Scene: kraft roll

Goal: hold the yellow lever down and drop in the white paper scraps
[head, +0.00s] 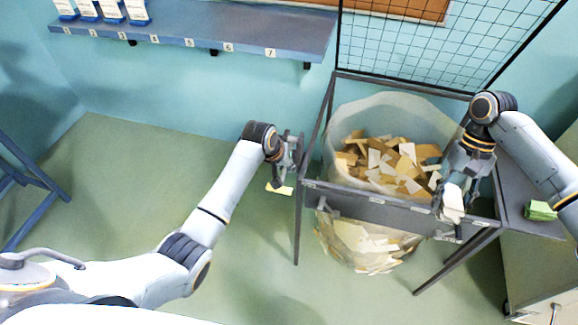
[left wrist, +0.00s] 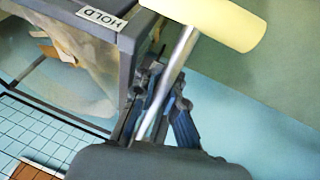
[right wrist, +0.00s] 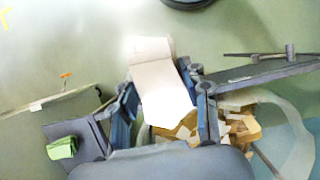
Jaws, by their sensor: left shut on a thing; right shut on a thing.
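The yellow lever (head: 280,188) sticks out from the left side of the grey frame, beside a HOLD label (left wrist: 100,17). In the left wrist view its yellow grip (left wrist: 215,20) sits on a silver rod. My left gripper (left wrist: 163,98) is shut on that rod, just behind the grip. My right gripper (right wrist: 165,95) is shut on white paper scraps (right wrist: 155,75); how many cannot be told. In the head view, the scraps (head: 453,202) hang at the frame's front right edge. The clear bag (head: 400,107) in the frame holds many brown and white pieces.
A grey frame (head: 365,207) with labels surrounds the bag, with a wire mesh (head: 420,50) behind it. A green pad (head: 540,210) lies on the side table at right. A blue numbered shelf (head: 200,30) is on the wall.

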